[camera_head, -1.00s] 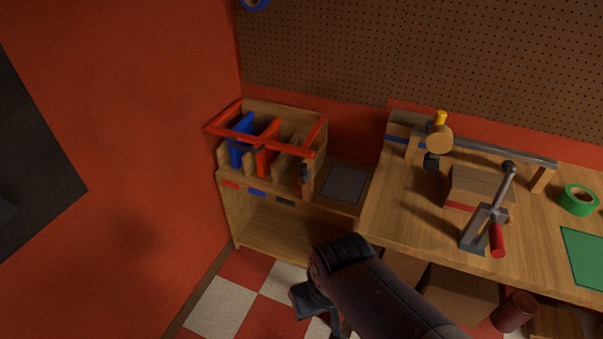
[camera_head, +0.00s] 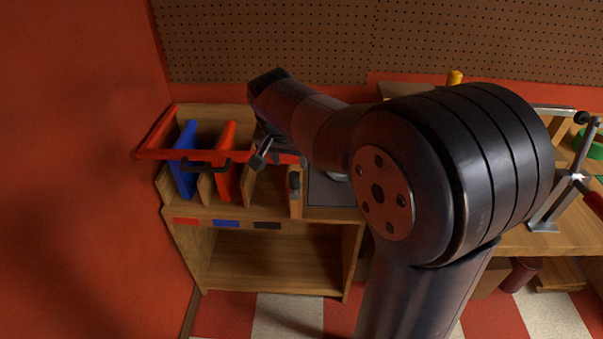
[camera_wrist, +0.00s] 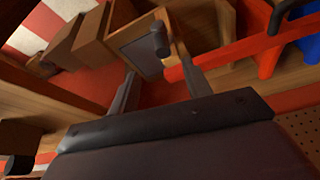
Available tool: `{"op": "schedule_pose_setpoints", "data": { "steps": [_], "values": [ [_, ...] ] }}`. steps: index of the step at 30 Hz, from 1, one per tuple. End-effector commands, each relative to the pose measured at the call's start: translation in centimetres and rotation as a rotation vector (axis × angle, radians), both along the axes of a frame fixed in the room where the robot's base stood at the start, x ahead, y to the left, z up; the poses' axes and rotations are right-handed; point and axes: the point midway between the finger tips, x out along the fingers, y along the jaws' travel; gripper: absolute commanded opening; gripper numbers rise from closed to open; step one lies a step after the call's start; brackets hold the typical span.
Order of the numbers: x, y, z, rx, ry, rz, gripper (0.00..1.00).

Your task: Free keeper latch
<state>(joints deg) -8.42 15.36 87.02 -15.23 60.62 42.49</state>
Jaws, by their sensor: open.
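The wooden rack (camera_head: 207,210) has a red keeper frame (camera_head: 165,154) across its top, with a black handle (camera_head: 207,168) at the front. A small dark latch knob (camera_head: 294,181) sits on the rack's right-hand post. In the wrist view the knob (camera_wrist: 160,38) shows just beyond the gap between my fingers, apart from them. My gripper (camera_head: 278,157) is open and empty above the rack's right end, by the red frame. Its two fingers also show in the wrist view (camera_wrist: 159,84). My arm hides the right part of the frame.
A blue board (camera_head: 186,158) and a red-orange board (camera_head: 226,160) stand in rack slots. The workbench (camera_head: 500,246) with a lever clamp (camera_head: 560,195) is at the right. The red wall (camera_head: 80,170) bounds the left.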

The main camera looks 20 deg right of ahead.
Motion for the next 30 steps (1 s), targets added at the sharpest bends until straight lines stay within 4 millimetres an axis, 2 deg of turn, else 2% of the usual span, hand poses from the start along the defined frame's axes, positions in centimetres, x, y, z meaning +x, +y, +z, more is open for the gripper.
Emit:
{"op": "schedule_pose_setpoints", "data": {
  "steps": [7, 15, 21, 30],
  "values": [
    [1.3, -0.2, -1.8, -0.001, -0.005, -0.014, 0.47],
    [2.9, -1.2, -6.7, -0.001, -0.003, -0.014, 0.47],
    [3.9, -1.7, -9.2, -0.001, -0.005, -0.013, 0.47],
    [4.3, -1.9, -10.1, 0.0, -0.008, -0.012, 0.47]
  ]
}}
